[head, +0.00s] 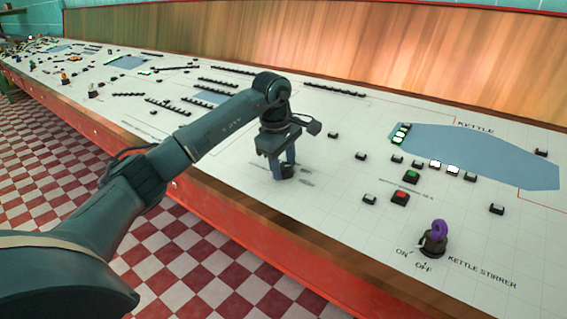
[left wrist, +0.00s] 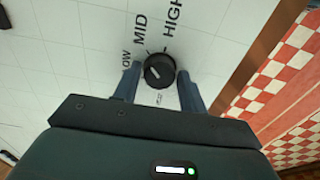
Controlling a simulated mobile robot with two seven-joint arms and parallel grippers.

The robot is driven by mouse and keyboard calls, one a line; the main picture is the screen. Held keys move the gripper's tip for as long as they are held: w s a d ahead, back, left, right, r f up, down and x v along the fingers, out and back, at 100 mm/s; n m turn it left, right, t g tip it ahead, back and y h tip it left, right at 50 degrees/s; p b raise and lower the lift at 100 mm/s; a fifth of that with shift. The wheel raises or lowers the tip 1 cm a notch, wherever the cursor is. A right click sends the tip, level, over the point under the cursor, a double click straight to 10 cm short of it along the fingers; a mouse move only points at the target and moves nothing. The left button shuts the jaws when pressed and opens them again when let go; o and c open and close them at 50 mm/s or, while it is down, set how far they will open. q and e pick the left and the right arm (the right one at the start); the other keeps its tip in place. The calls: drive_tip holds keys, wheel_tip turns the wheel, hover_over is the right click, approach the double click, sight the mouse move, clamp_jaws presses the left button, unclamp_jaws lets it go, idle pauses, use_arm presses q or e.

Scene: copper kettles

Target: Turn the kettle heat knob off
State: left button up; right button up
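The heat knob (left wrist: 159,70) is a round black dial with a short white mark on the white panel. LOW, MID and HIGH are printed around it in the left wrist view; a smaller label beside it is too small to read. My left gripper (left wrist: 158,75) points down at the knob with its two fingers on either side of it and a small gap at each side. In the head view the left gripper (head: 283,168) is low over the panel, and the knob (head: 288,172) shows dark at its fingertips. My right gripper is not in view.
To the right are a green button (head: 411,177), a red button (head: 400,198) and a purple-topped stirrer knob (head: 437,240) marked ON and OFF. A blue kettle shape (head: 480,150) lies behind them. The panel's wooden front edge (head: 330,255) runs close to the heat knob.

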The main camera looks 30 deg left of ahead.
use_arm(q)
drive_tip(key=c, duration=0.6)
drive_tip(key=shift+c, duration=0.2)
